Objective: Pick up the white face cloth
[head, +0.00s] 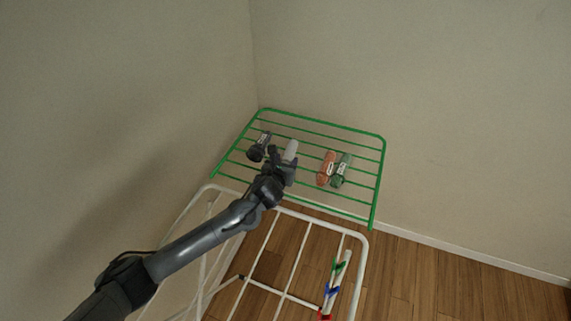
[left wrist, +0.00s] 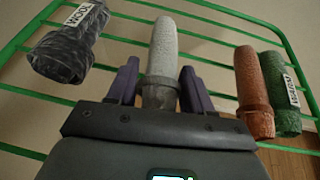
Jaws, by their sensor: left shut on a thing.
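The white face cloth (head: 291,149) is a rolled, pale grey-white cloth on the green wire shelf. In the left wrist view the cloth (left wrist: 163,50) stands lengthwise between the fingers, its near end hidden behind the gripper body. My left gripper (head: 283,163) is shut on it; in the left wrist view its two purple-grey fingers (left wrist: 160,88) flank the roll. I cannot tell whether the cloth is clear of the shelf wires. My right gripper is not in view.
A dark rolled cloth (head: 259,147) with a label lies left of the gripper. An orange roll (head: 326,168) and a green roll (head: 341,170) lie close together on the right. The green wire shelf (head: 324,125) sits in a wall corner, above a white rack (head: 300,212).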

